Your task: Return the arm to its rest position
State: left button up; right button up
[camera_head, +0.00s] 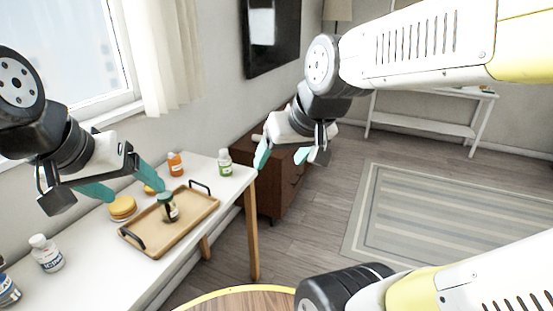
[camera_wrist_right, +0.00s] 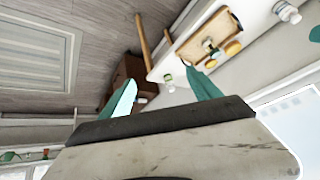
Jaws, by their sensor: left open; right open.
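My left gripper (camera_head: 137,194) is open above the white table, near the left end of the tray. My right gripper (camera_head: 279,163) is open and empty, raised in the air to the right of the table. In the right wrist view its two teal fingers (camera_wrist_right: 161,76) are spread apart with nothing between them. A wooden tray (camera_head: 190,229) with dark handles lies on the table, and a jar with a green lid (camera_head: 167,207) stands on it.
The white table (camera_head: 95,268) also bears a white bottle (camera_head: 46,254), a yellow round item (camera_head: 122,208), an orange bottle (camera_head: 175,164) and a green-labelled bottle (camera_head: 225,162). A brown cabinet (camera_head: 288,190) stands behind. A round wooden tabletop (camera_head: 245,300) is in front. Open floor lies right.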

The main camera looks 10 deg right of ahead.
jog(key=shift+m, duration=0.3)
jog(key=s, duration=0.4)
jog(key=shift+s+d+r, duration=0.15)
jog(key=shift+r, duration=0.15)
dwell(0.5)
